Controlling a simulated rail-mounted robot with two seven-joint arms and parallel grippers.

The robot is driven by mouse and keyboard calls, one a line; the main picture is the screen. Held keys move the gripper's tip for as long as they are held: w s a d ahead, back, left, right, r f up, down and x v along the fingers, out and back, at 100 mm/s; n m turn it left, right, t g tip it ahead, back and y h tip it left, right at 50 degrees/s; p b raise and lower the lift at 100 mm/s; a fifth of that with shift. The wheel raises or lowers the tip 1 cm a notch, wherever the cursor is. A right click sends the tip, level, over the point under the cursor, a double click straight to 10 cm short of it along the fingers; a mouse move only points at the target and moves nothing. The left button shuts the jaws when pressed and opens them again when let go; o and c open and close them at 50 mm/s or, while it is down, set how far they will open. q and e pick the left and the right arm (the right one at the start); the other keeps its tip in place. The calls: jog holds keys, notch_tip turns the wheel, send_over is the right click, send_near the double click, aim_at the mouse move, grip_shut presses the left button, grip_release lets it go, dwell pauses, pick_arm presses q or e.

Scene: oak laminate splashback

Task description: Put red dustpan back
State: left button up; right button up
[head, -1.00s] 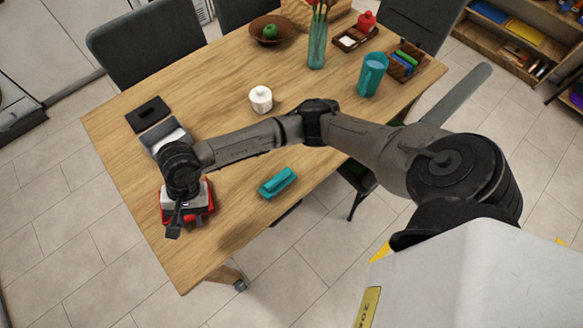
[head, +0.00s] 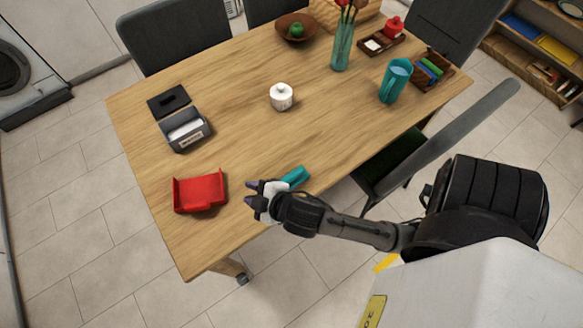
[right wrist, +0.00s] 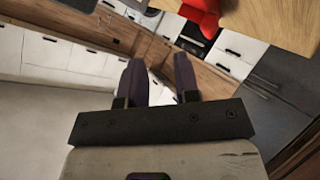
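The red dustpan (head: 200,193) lies on the oak-coloured table, near its front left edge in the head view. Nothing covers it there. Part of it also shows as a red shape at the top of the right wrist view (right wrist: 204,14). My right gripper (head: 249,192) is to the right of the dustpan, apart from it, near the table's front edge. Its two dark fingers stand apart with nothing between them in the right wrist view (right wrist: 158,68). My left gripper is in neither view.
A teal object (head: 294,177) is partly hidden behind my right gripper. A dark grey holder (head: 185,132) and a black slab (head: 168,102) stand beyond the dustpan. A white jar (head: 281,96) is mid-table. A teal jug (head: 395,80) and vase (head: 342,46) stand farther right.

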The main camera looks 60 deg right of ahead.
jog(key=s+f+m+g, duration=0.2)
jog(key=s+f+g, duration=0.2)
jog(key=s, duration=0.4)
jog(key=s+f+m+g+y, duration=0.1)
jog(key=s+f+m+g, duration=0.2)
jog(key=s, duration=0.4)
jog(key=shift+s+d+f+g, duration=0.35)
jog(key=shift+d+f+g, duration=0.1)
jog(key=shift+g, duration=0.55)
notch_tip(320, 180, up, 36)
jog(key=p, duration=3.5)
jog(key=shift+f+p, duration=0.2)
jog(key=shift+p, duration=0.1)
